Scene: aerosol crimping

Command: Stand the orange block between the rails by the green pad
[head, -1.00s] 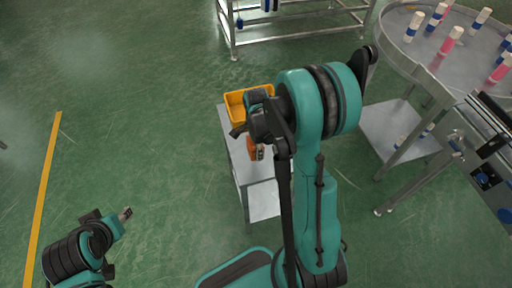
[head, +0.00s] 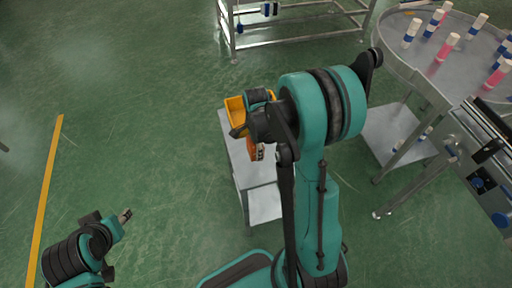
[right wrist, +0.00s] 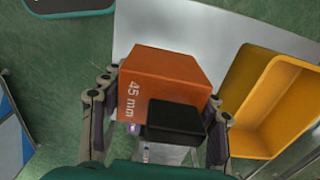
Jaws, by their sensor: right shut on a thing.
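The orange block (right wrist: 160,75), marked "45 mm", sits between the two fingers of my right gripper (right wrist: 158,108), which is shut on it. A black rectangular piece (right wrist: 175,121) shows against the block's near face; I cannot tell whether it is part of the block. In the head view the orange block (head: 253,148) shows just below the right wrist, over the small grey table (head: 231,140). I cannot tell whether the block touches the table. My left gripper (head: 125,215) is far off at lower left, over the floor. No rails or green pad can be made out.
A yellow bin (right wrist: 278,101) stands beside the block on the right in the wrist view. In the head view, a round table (head: 436,72) with several bottles stands at right. A metal rack (head: 290,36) is at the back. The left floor is open.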

